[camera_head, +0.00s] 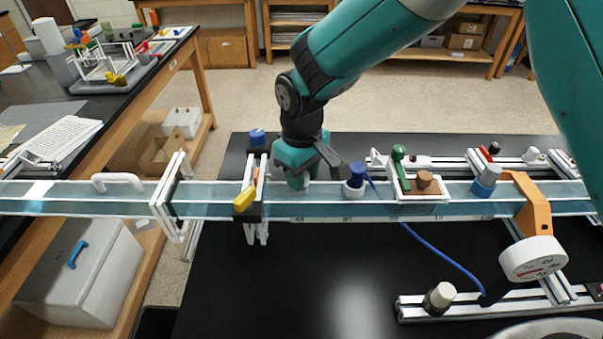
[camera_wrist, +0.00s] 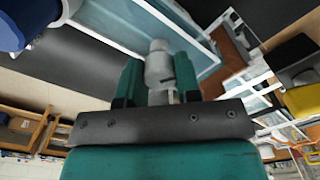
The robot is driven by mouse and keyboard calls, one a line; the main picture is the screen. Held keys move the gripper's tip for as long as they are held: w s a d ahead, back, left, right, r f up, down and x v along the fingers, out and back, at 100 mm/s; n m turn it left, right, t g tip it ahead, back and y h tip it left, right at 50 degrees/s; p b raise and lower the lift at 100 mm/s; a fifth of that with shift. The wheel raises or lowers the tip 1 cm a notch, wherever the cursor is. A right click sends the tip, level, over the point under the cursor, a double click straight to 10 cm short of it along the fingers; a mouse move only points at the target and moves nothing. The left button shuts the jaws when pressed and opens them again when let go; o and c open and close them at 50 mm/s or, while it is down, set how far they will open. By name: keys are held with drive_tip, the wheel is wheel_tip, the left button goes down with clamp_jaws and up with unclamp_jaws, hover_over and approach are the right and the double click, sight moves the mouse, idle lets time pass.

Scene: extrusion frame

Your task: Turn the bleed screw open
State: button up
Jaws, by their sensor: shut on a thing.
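A small pale grey screw, which looks like the bleed screw (camera_wrist: 160,66), stands between my fingers in the wrist view. It has a rounded head and a narrower stem with a dark mark on its side. My gripper (camera_wrist: 158,82) is shut on it, one teal finger on each side. In the head view my gripper (camera_head: 298,181) points down onto the clear rail (camera_head: 325,206), between the yellow lever (camera_head: 245,198) and a blue knob on a white collar (camera_head: 355,179). There the screw is mostly hidden behind my fingers.
A white gauge (camera_head: 533,260) and a blue hose (camera_head: 440,255) are in front. The black tabletop (camera_head: 290,285) is clear at front left.

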idle(0.3)
drive_tip(key=o, duration=0.9)
drive_tip(key=shift+o, duration=0.2)
wheel_tip(320, 180, up, 18)
drive_tip(key=b, duration=0.3)
drive_tip(key=shift+f, duration=0.25)
drive_tip(key=s+d+f+m+y, duration=0.1)
drive_tip(key=s+d+f+y, duration=0.1)
drive_tip(key=s+d, duration=0.4)
drive_tip(key=s+d+f+m+y, duration=0.1)
drive_tip(key=s+d, duration=0.6)
drive_tip(key=s, duration=0.8)
drive_tip(key=shift+s+f+y, duration=0.35)
drive_tip(key=shift+f+y, duration=0.25)
drive_tip(key=shift+f, duration=0.05)
